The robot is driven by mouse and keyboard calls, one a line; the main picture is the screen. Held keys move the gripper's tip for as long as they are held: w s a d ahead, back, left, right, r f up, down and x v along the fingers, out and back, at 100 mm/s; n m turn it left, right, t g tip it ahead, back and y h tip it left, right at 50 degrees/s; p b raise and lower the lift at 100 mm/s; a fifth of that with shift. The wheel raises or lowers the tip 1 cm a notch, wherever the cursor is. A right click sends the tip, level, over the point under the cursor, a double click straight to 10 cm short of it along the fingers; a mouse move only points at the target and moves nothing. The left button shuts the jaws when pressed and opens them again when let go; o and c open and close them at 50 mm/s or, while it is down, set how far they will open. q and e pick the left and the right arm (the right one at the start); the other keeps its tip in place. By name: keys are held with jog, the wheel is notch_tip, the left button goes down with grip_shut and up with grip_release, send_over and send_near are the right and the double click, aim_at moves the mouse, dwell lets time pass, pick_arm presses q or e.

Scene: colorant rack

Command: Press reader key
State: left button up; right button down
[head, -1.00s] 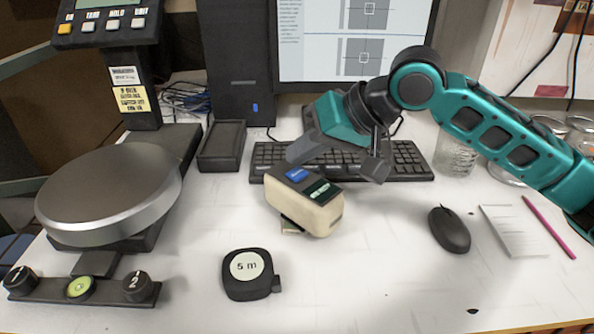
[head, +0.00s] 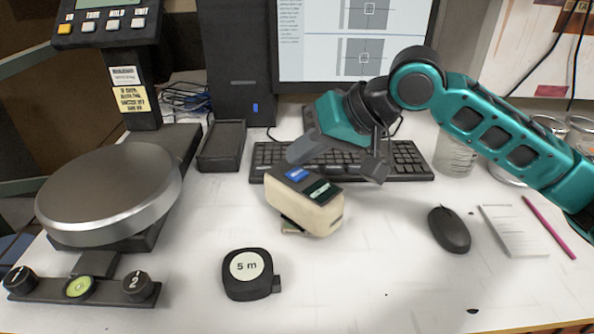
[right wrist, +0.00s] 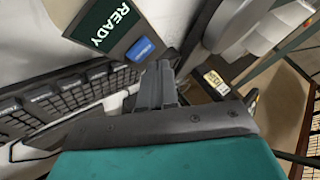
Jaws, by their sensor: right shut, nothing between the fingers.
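The reader (head: 312,212) is a cream handheld device with a dark top face, lying on the white desk in the middle of the head view. Its blue key (head: 297,173) is at the end of the top face near my gripper; the key also shows in the right wrist view (right wrist: 140,48). Beside it, the reader's dark green display (right wrist: 106,24) reads "READY". My right gripper (head: 293,157) is shut and empty, its fingertips close behind the blue key. In the right wrist view the shut fingertips (right wrist: 159,67) appear just beside the key; I cannot tell whether they touch it.
A black keyboard (head: 405,160) lies behind the reader, under my right gripper. A tape measure (head: 249,288) is in front, a mouse (head: 449,230) to the right. A scale with a round metal plate (head: 108,188) stands at the left.

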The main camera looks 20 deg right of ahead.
aim_at(303, 173)
jog(key=shift+f, duration=0.1)
jog(key=shift+f+p, duration=0.25)
jog(key=shift+p, duration=0.1)
jog(key=shift+f, duration=0.1)
jog(key=shift+f, duration=0.35)
dwell(0.6)
jog(key=shift+r+p, duration=0.8)
jog(key=shift+p, duration=0.6)
jog(key=shift+r+p, duration=0.75)
jog(key=shift+r, duration=1.75)
